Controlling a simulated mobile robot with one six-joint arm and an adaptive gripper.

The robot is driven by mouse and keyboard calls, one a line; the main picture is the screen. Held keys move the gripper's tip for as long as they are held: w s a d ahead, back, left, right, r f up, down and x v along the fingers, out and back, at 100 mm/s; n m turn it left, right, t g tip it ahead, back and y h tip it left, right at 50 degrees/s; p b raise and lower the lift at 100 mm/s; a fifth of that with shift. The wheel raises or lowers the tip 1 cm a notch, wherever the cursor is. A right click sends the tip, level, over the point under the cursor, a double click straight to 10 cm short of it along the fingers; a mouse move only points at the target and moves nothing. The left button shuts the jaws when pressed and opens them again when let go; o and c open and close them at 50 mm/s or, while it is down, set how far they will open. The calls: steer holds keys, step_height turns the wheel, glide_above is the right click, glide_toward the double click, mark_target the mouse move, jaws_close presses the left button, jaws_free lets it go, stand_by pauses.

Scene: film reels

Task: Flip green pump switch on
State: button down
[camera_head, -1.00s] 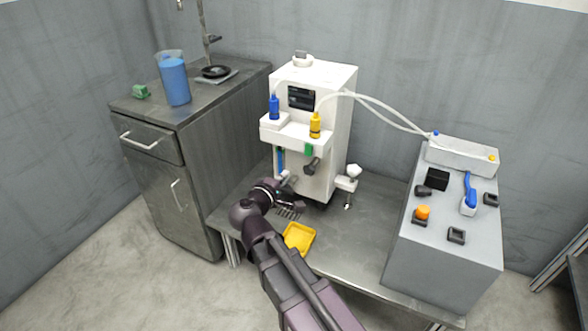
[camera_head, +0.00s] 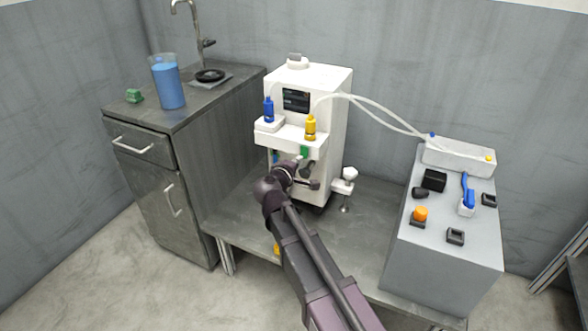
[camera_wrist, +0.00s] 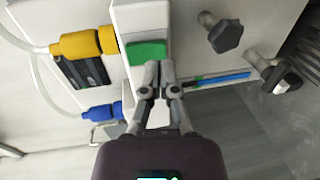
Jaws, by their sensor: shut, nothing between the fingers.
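The green pump switch (camera_head: 304,151) is on the front of the white machine (camera_head: 331,112), below the yellow bottle. In the wrist view the green switch (camera_wrist: 148,52) is just beyond my fingertips, on a white housing. My gripper (camera_wrist: 157,66) is shut and empty, with its fingertips at the edge of the green switch. I cannot tell whether they touch it. In the head view my gripper (camera_head: 304,168) is at the machine's front, just below the switch, partly hidden by my wrist.
A yellow bottle (camera_wrist: 82,45) and a blue bottle (camera_wrist: 103,112) stand beside the switch. A dark knob (camera_wrist: 225,35) sticks out on its other side. A grey control box (camera_head: 445,240) stands at the right. A cabinet with a blue beaker (camera_head: 168,84) is at the left.

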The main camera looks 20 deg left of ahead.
steer(key=shift+w+f, duration=0.1)
steer(key=shift+w, duration=0.55)
steer(key=shift+w+f, duration=0.1)
steer(key=shift+w, duration=0.2)
steer(key=shift+s+f, duration=0.1)
steer(key=shift+s, duration=0.05)
steer(key=s+a+f+b, duration=0.1)
steer(key=s+f+b, duration=0.1)
steer(key=s, duration=1.1)
steer(key=shift+s+f+b, duration=0.15)
steer(key=shift+s+b, duration=0.15)
steer(key=shift+b, duration=0.15)
